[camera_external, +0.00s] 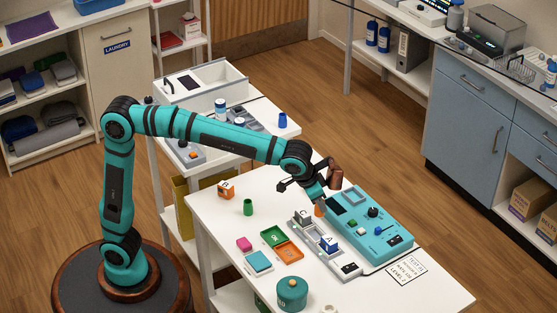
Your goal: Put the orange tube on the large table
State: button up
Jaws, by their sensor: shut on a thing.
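The orange tube (319,211) is small and partly hidden at the end of my gripper (320,203). My gripper is shut on it and points down over the large white table (222,222). The tube is close to the left edge of the teal console, near the grey lettered tray. I cannot tell whether its lower end touches a surface.
The teal console (385,242) and the grey tray (303,234) with lettered blocks flank the tube. A green tube (248,207), an orange block (226,189), green and orange trays, and a teal jar (292,292) stand left and front. The table's left part has free room.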

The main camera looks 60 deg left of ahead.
jog(key=s+d+f+m+h, duration=0.1)
jog(key=s+d+f+m, duration=0.15)
jog(key=s+d, duration=1.05)
jog(key=shift+m, duration=0.35)
jog(key=shift+w+d+f, duration=0.15)
jog(key=shift+f, duration=1.45)
jog(key=shift+w+d+f, duration=0.1)
jog(key=shift+d+f, duration=0.1)
jog(key=shift+f, duration=1.45)
jog(key=shift+w+d+f, duration=0.15)
jog(key=shift+f, duration=1.45)
jog(key=shift+f, duration=0.1)
jog(key=o, duration=1)
jog(key=shift+c, duration=0.2)
jog(key=v, duration=1.2)
jog(key=shift+w+r, duration=0.25)
jog(key=shift+w, duration=0.05)
